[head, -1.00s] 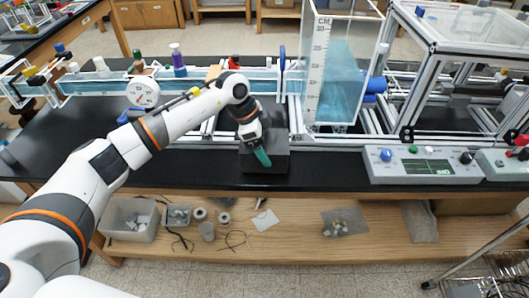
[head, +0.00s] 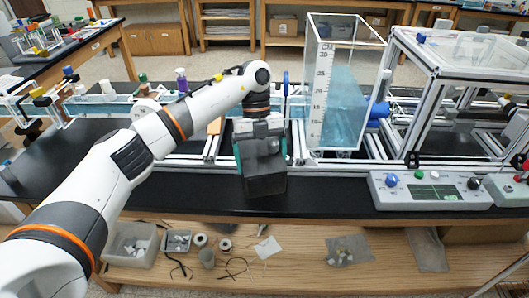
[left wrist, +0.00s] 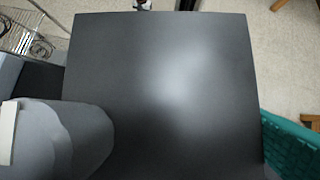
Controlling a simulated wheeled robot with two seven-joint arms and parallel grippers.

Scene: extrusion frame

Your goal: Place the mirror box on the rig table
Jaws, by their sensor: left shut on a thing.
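The mirror box (head: 264,178) is a plain dark grey box in front of the rails in the head view. My left gripper (head: 262,148) is above it, with teal fingers at its two sides, shut on it. The box's dark face (left wrist: 160,85) fills most of the left wrist view, with one teal finger (left wrist: 290,140) at right. The rig table (head: 330,194) is a black-topped bench carrying the extrusion frame. The box is over its front part; I cannot tell whether it touches the top. My right gripper is not in view.
A clear tank (head: 338,100) with a scale stands behind and right of the box. A grey console (head: 428,191) sits on the front right. Metal rails (head: 200,160) run behind the box. A wooden shelf (head: 200,274) with bins lies below. The black top front left is clear.

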